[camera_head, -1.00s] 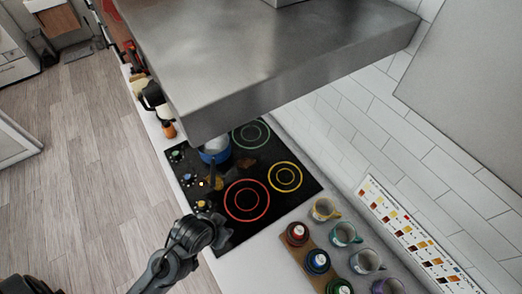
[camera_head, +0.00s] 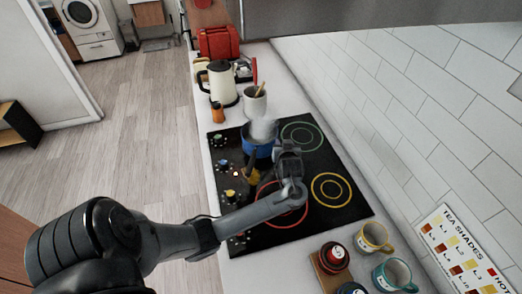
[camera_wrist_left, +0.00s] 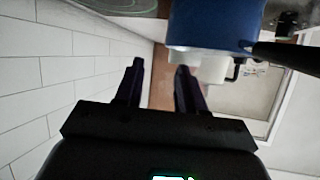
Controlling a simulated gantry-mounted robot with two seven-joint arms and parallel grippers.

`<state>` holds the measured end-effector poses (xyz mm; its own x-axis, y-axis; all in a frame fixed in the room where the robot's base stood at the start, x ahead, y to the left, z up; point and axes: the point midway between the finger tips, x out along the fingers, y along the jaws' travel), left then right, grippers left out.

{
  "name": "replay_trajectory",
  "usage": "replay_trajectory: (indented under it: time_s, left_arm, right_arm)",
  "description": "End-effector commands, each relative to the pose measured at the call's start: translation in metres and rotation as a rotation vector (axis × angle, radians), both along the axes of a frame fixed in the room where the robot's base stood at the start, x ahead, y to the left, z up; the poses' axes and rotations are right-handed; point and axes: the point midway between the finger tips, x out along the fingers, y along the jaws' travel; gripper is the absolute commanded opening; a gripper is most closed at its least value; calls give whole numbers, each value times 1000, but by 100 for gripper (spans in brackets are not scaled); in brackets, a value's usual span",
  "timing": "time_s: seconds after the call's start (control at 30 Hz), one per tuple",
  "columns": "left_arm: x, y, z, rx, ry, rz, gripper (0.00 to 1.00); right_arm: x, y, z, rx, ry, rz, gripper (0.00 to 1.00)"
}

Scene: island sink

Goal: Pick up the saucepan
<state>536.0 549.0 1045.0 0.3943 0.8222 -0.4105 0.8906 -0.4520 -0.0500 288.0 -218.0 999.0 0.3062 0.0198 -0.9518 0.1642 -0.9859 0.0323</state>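The blue saucepan (camera_head: 257,148) stands on the black hob, at the rear-left burner in the head view, with whitish steam above it. A dark handle seems to point from it toward the front, partly beside my arm. My left gripper (camera_head: 287,152) is just right of the saucepan over the hob; its fingertips are hard to make out there. In the left wrist view my left gripper (camera_wrist_left: 160,78) has its two fingers apart with nothing between them. The saucepan (camera_wrist_left: 212,25) shows at the top there, beyond the right finger, its dark handle going off right. My right gripper is not in view.
The hob (camera_head: 345,207) has coloured burner rings. A white kettle (camera_head: 220,84), an orange-brown bottle (camera_head: 217,112) and a utensil cup (camera_head: 254,102) stand behind the hob. Mugs (camera_head: 374,238) and a red-topped jar (camera_head: 334,257) stand at the front right. A tiled wall (camera_head: 420,110) bounds the right.

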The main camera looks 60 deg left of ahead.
Motion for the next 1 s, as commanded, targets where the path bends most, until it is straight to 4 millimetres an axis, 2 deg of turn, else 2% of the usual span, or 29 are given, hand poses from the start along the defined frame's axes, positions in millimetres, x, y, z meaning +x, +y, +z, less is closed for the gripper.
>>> replay_trajectory:
  time_s: [0.03, 0.3, 0.67, 1.0]
  left_arm:
    - [0, 8, -3, 13, -8, 26, 39]
    - [9, 42, -11, 31, -16, 60, 39]
    - [18, 63, -21, 28, -17, 58, 39]
    - [32, 98, -37, 28, -15, 57, 39]
  right_arm:
    - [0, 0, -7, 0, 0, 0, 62]
    - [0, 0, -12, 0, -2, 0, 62]
    - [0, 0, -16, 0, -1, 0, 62]
    - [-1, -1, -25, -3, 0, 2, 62]
